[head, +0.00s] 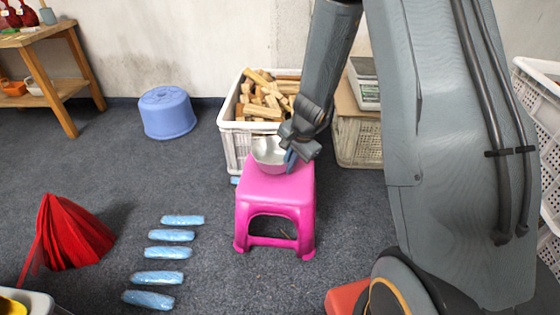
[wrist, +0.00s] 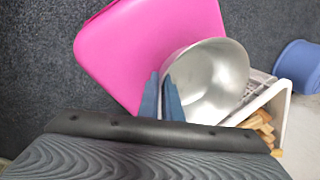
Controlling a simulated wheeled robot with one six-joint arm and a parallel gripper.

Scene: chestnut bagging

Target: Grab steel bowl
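The steel bowl (head: 268,153) is round and silvery, at the far side of the pink stool's seat (head: 276,184). In the wrist view the bowl (wrist: 215,85) shows its shiny inside and overlaps the edge of the pink stool (wrist: 130,50). My gripper (head: 291,157) comes down at the bowl's right side in the head view. In the wrist view its two blue fingers (wrist: 162,76) are close together, one on each side of the bowl's rim, and look shut on it. Whether the bowl's base touches the seat is hard to tell.
A white crate of wood blocks (head: 235,142) stands right behind the stool. A blue tub (head: 167,112) is farther left. Several blue wrapped packs (head: 165,252) and a red cone-shaped item (head: 72,238) lie on the carpet. A beige crate (head: 357,138) stands behind my arm.

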